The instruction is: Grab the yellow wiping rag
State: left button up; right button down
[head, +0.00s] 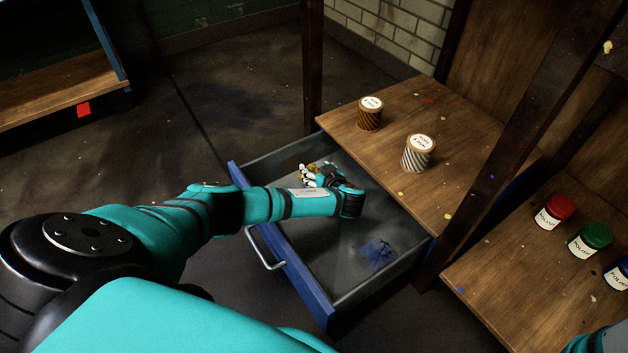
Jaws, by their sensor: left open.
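My left arm reaches into an open drawer (330,270) with a blue front. My left gripper (309,174) is open inside the drawer, towards its far left part, with its pale fingertips pointing left. A small yellow-orange patch (313,166), which looks like the yellow wiping rag, shows right at the fingertips. Most of it is hidden by the gripper, and I cannot tell whether the fingers touch it. My right gripper is out of view.
A blue rag (378,253) lies at the near right of the drawer. A brown-striped can (370,117) and a white-striped can (417,157) stand on the wooden top. Red (554,211) and green (590,239) polish jars stand at right. A dark post rises between.

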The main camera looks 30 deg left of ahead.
pick_arm(q)
jog(key=shift+c, duration=0.4)
grip_shut()
